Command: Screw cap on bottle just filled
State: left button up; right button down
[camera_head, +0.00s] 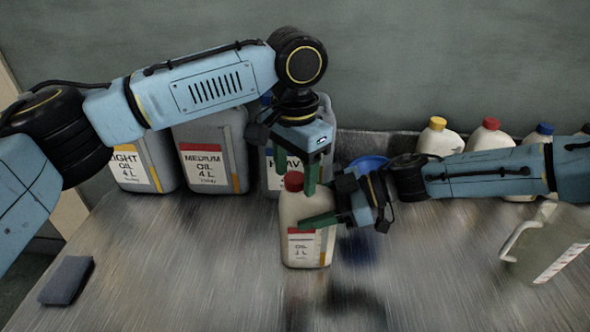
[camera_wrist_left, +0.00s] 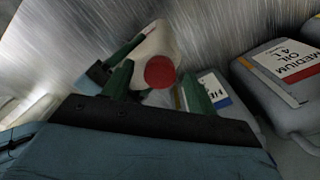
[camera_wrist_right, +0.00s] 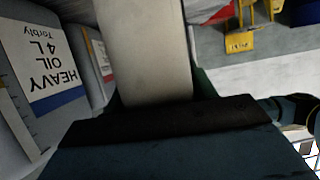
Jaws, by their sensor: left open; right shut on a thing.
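A cream bottle (camera_head: 300,215) with a red band on its label stands upright on the table near the middle. A red cap (camera_head: 293,181) sits at its top; whether it is screwed tight I cannot tell. My right gripper (camera_head: 318,213) is shut on the bottle's body from the right; in the right wrist view the bottle (camera_wrist_right: 145,50) fills the space between the fingers. My left gripper (camera_head: 296,174) points down from above with its fingers open around the red cap. In the left wrist view the cap (camera_wrist_left: 160,72) lies between the spread green fingers (camera_wrist_left: 158,85).
Large grey light, medium (camera_head: 212,150) and heavy (camera_head: 271,180) oil cans stand behind at the left. Bottles with yellow (camera_head: 438,124), red (camera_head: 491,124) and blue (camera_head: 545,129) caps stand at the back right. A blue funnel-like item (camera_head: 369,162), a clear jug (camera_head: 545,245) and a dark sponge-like block (camera_head: 67,280) are also there. The front table is clear.

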pick_arm(q)
notch_tip(320, 180, up, 12)
dwell(0.4)
pick_arm(e)
jog(key=shift+c, duration=2)
grip_release()
pick_arm(q)
jog(key=shift+f, duration=0.1)
jog(key=shift+r+p, duration=0.95)
pick_arm(e)
jog(key=v, duration=1.3)
jog(key=shift+d, duration=0.15)
pick_arm(q)
jog(key=shift+s, duration=0.1)
pick_arm(e)
jog(key=shift+s, duration=0.1)
